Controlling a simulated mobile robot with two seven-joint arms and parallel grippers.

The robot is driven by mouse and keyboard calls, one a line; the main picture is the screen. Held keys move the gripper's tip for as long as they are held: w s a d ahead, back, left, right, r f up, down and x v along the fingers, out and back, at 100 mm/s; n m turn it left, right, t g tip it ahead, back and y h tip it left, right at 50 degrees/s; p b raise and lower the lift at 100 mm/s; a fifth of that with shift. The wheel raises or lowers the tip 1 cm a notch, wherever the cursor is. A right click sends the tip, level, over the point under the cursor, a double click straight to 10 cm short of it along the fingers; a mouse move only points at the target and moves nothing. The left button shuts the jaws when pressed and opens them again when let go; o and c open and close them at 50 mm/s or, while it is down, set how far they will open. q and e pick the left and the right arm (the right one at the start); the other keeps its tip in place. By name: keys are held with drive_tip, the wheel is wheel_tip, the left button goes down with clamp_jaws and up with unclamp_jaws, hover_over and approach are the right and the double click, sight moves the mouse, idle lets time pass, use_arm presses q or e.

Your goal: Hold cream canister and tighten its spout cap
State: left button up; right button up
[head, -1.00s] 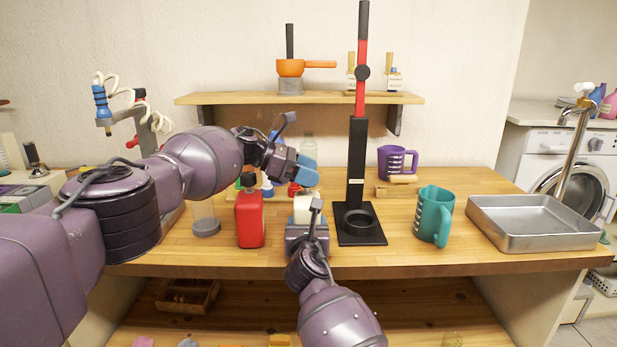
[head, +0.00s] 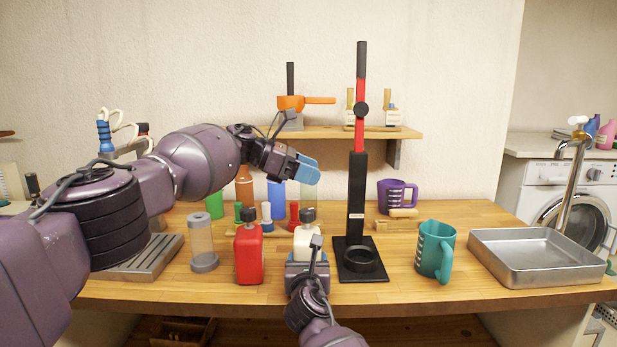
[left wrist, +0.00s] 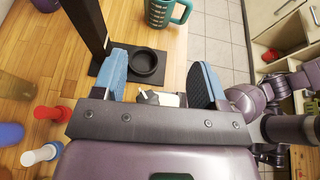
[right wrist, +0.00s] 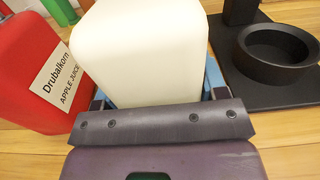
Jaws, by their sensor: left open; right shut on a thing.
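The cream canister (head: 307,240) stands on the wooden counter with its dark spout cap (head: 308,216) on top. My right gripper (head: 307,265) is shut on the canister's body from the front. In the right wrist view the cream canister (right wrist: 145,50) fills the space between the fingers, and its cap is out of frame. My left gripper (head: 310,170) is open and empty, raised above the canister. In the left wrist view, the left gripper's blue fingers (left wrist: 160,85) are spread, with the canister's white top (left wrist: 168,99) and dark cap (left wrist: 148,96) below and between them.
A red canister (head: 249,254) stands just left of the cream one. A black press stand (head: 361,262) stands close on the right, its column rising high. A teal mug (head: 434,250) and metal tray (head: 535,255) are farther right. A clear cylinder (head: 203,242) stands left.

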use_arm(q)
drive_tip(key=d+f+n+t+h, duration=0.1)
drive_tip(key=d+n+t+h, duration=0.15)
drive_tip(key=d+n, duration=0.35)
drive_tip(key=m+t+y, duration=1)
drive_tip(key=m+y, duration=0.2)
drive_tip(key=m, duration=1.6)
approach(307, 211)
drive_tip(key=shift+x, duration=6.15)
drive_tip(key=shift+h, duration=0.25)
drive_tip(key=c, duration=0.9)
